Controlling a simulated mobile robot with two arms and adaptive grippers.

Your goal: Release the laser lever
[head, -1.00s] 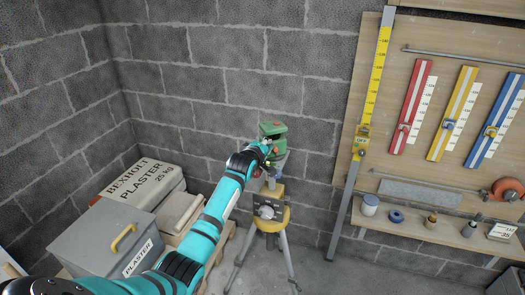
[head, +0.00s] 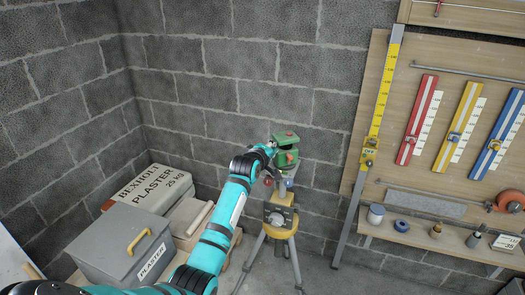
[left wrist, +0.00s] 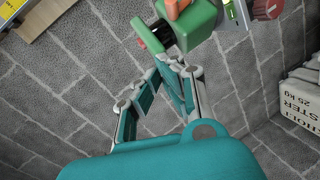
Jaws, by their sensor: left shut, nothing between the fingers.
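The green laser unit (head: 286,141) stands on a tripod with a yellow head (head: 279,222), near the block wall. My left gripper (head: 271,151) is at the left side of the laser, shut and empty. In the left wrist view its fingertips (left wrist: 163,68) are just below the green body; I cannot tell whether they touch it. My right gripper is not in view.
A grey box with a yellow handle (head: 122,240) and a plaster bag (head: 155,189) stand left of the tripod. A yellow measuring staff (head: 385,85) leans at the right, beside a wooden tool board (head: 440,62) and a shelf (head: 398,234) with small jars.

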